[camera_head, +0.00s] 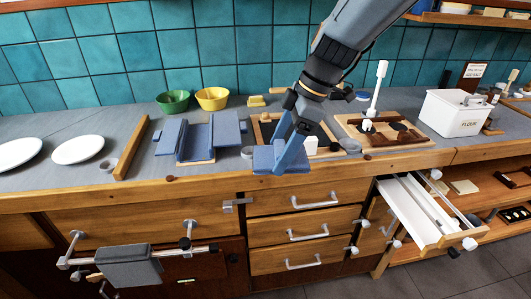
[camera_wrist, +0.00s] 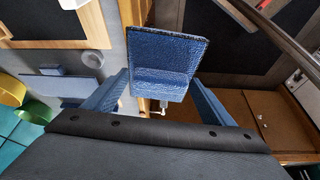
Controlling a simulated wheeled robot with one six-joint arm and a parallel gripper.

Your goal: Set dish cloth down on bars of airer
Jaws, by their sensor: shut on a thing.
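The blue dish cloth (camera_head: 268,157) is folded and held in my gripper (camera_head: 287,140), above the front edge of the counter. In the wrist view the cloth (camera_wrist: 167,48) sits between the two blue fingers of my gripper (camera_wrist: 160,80). No part named airer is plain to me. A metal rail (camera_head: 200,249) on the cabinet front at lower left has a grey folded cloth (camera_head: 128,268) over it. On the counter, a wooden-based stand (camera_head: 196,157) carries blue slanted panels or cloths; I cannot tell which.
Green bowl (camera_head: 173,103) and yellow bowl (camera_head: 211,99) stand at the back. White plates (camera_head: 78,149) lie at left. A white flour box (camera_head: 455,113) and wooden trays (camera_head: 385,132) are at right. An open drawer (camera_head: 425,212) juts out at lower right.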

